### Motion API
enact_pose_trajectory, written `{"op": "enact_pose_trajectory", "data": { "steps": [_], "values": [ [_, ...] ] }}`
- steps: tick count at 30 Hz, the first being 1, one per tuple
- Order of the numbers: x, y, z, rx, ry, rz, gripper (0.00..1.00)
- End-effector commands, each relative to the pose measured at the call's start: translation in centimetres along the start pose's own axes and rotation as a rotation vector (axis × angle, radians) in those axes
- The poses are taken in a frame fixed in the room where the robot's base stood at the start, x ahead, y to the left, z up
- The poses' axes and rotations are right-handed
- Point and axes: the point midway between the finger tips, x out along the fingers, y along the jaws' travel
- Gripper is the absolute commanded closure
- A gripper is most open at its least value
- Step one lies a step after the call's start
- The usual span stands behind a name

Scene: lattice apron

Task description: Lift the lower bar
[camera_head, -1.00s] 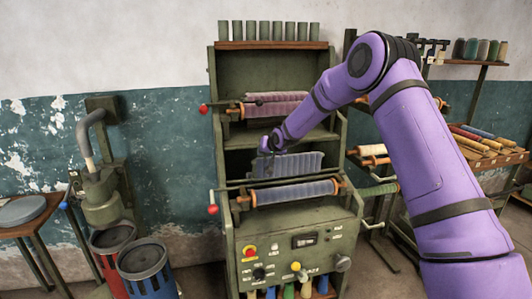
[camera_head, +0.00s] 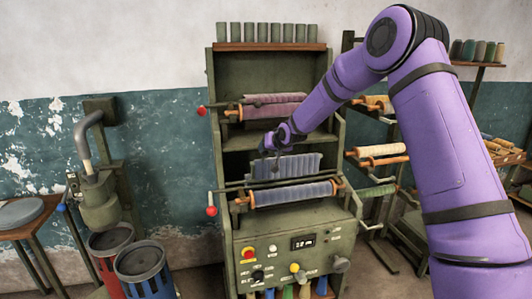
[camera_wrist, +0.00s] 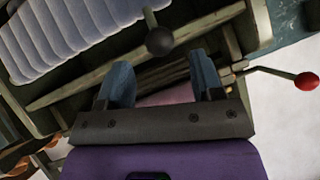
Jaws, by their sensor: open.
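The green machine (camera_head: 300,228) carries two rollers, one above the other. The lower bar (camera_head: 290,181) is a thin dark rail running across just above the lower grey-blue roller (camera_head: 293,194). My gripper (camera_head: 274,150) is above and behind this bar, in front of the pleated grey-blue cloth (camera_head: 292,166). In the wrist view my gripper (camera_wrist: 163,84) is open, with nothing between its two fingers. A dark round knob (camera_wrist: 160,42) lies just beyond the fingertips, apart from them. A long rail (camera_wrist: 80,88) crosses behind it. I cannot tell whether it is the lower bar.
A red-balled lever (camera_head: 211,211) sticks out at the machine's left; a red ball also shows in the wrist view (camera_wrist: 307,81). The upper pink roller (camera_head: 272,110) is above. A rack of rolls (camera_head: 381,150) stands right, a grey pump (camera_head: 100,195) left.

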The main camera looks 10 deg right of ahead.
Motion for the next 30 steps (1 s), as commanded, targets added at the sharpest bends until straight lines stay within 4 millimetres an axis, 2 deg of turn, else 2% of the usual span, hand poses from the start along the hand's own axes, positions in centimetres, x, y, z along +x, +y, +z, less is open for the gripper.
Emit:
{"op": "enact_pose_trajectory", "data": {
  "steps": [3, 9, 25, 28, 30],
  "values": [
    [-2.1, 0.1, -0.1, 0.0, 0.001, 0.001, 0.4],
    [-4.2, 0.1, -0.1, -0.001, 0.001, 0.001, 0.4],
    [-5.4, -0.1, -0.2, -0.009, -0.001, 0.005, 0.4],
    [-7.3, -0.5, -0.4, -0.03, -0.015, 0.023, 0.4],
    [-9.4, -0.9, -0.6, -0.051, -0.03, 0.042, 0.4]
  ]
}}
